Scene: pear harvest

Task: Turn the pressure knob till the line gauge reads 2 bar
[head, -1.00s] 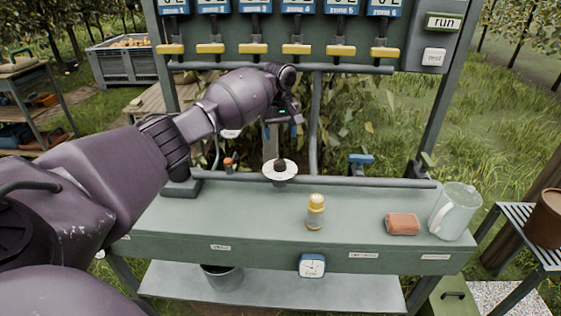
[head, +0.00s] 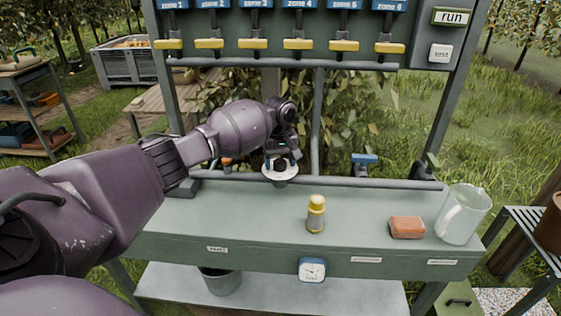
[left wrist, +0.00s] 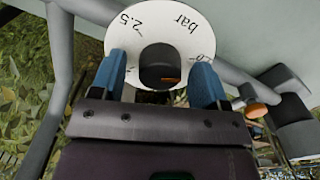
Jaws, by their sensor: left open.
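The pressure knob is a dark round knob (left wrist: 160,66) in the middle of a white dial (left wrist: 142,18), which carries the marks "2.5" and "bar" in the left wrist view. An orange mark shows on the knob's near side. In the head view the white dial (head: 270,174) sits on the pipe at the back of the bench. My left gripper (left wrist: 158,82) is open, its blue fingers on either side of the knob; contact cannot be told. In the head view the gripper (head: 281,163) is over the dial. No line gauge reading is legible. My right gripper is not in view.
A blue-handled valve (head: 364,160) is right of the knob. Yellow levers (head: 297,45) hang above.

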